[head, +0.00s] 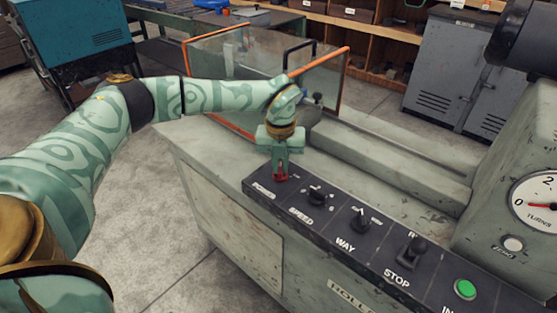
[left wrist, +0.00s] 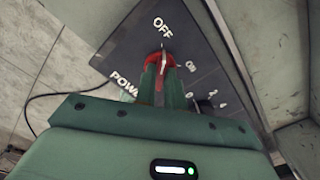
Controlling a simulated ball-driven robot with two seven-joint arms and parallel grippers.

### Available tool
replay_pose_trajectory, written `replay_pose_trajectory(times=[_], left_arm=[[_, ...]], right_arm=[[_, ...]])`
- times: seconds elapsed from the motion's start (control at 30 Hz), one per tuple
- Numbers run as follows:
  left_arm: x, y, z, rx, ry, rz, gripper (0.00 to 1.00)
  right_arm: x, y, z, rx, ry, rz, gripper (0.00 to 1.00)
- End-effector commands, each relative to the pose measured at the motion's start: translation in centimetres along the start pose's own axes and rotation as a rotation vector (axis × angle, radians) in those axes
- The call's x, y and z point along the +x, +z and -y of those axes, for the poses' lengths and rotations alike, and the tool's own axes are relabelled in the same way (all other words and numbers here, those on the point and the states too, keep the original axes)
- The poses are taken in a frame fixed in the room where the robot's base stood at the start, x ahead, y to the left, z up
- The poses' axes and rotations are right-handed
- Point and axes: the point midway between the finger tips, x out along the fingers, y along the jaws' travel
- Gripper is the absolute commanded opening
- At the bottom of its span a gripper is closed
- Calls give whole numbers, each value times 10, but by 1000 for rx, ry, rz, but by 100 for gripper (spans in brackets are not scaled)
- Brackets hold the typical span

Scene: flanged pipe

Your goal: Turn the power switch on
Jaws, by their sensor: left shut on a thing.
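The red power switch (head: 281,173) is at the left end of the dark control panel (head: 330,233), by the word POWER. My left gripper (head: 280,162) reaches down over it and is shut on it. In the left wrist view, the red round base of the power switch (left wrist: 168,60) shows just beyond the fingertips (left wrist: 162,72) of my left gripper. Its upper end points toward the word OFF; the word ON stands to the right. The fingers hide part of the switch. My right gripper is not in view.
The panel also carries the SPEED knob (head: 318,196), the WAY switch (head: 360,222), the STOP switch (head: 411,252) and a green button (head: 465,289). A clear guard with an orange frame (head: 319,61) stands behind my left arm. A dial (head: 540,204) is at right.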

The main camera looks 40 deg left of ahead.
Motion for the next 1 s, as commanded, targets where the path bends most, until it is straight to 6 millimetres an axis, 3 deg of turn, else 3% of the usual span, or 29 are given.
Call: replay_pose_trajectory(times=[0.03,0.4,1.0], left_arm=[[-7,-1,0,34,-1,2,0],[-6,-1,0,379,0,2,0],[-3,0,0,948,0,1,0]], right_arm=[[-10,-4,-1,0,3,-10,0],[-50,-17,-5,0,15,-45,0],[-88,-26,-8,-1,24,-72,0]])
